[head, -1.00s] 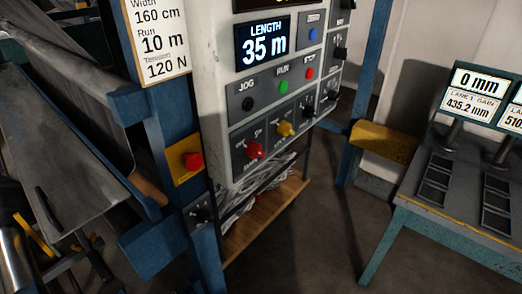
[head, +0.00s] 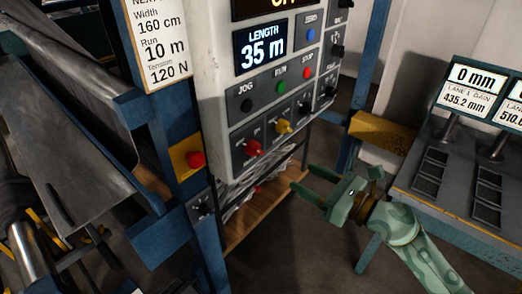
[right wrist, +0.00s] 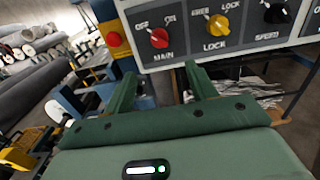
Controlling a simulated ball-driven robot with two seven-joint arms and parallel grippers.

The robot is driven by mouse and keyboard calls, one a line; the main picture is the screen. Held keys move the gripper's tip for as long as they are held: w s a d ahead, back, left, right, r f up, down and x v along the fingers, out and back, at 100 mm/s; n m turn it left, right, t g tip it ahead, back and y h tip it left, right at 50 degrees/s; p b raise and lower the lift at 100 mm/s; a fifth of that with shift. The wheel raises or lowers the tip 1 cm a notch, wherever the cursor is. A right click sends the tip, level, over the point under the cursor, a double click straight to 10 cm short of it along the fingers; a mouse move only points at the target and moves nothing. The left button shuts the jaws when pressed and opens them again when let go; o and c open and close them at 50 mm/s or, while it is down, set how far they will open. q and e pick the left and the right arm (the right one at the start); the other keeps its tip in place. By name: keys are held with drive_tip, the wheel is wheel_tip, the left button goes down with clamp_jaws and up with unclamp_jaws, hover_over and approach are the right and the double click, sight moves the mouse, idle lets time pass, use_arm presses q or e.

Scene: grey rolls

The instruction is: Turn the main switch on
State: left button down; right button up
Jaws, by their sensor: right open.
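The main switch is a red knob (head: 254,148) on the lower left of the grey control panel. In the right wrist view the knob (right wrist: 159,38) sits above the word MAIN, between the OFF and ON labels. Its handle seems to lean toward OFF, but the mark is small. My right gripper (head: 303,178) is open and empty, below and to the right of the knob in the head view. In the right wrist view its open fingers (right wrist: 160,76) point toward the panel, below the knob and apart from it. My left gripper is not in view.
A yellow LOCK knob (head: 284,127) sits right beside the main switch. A red stop button (head: 195,159) is on a blue post to the left. A console table (head: 446,205) stands to the right.

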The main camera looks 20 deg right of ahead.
sight(261, 153)
drive_tip(key=p+x, duration=0.2)
drive_tip(key=x, duration=1.2)
drive_tip(key=shift+w+a+r, duration=0.1)
drive_tip(key=shift+w+a, duration=0.05)
drive_tip(key=c, duration=1)
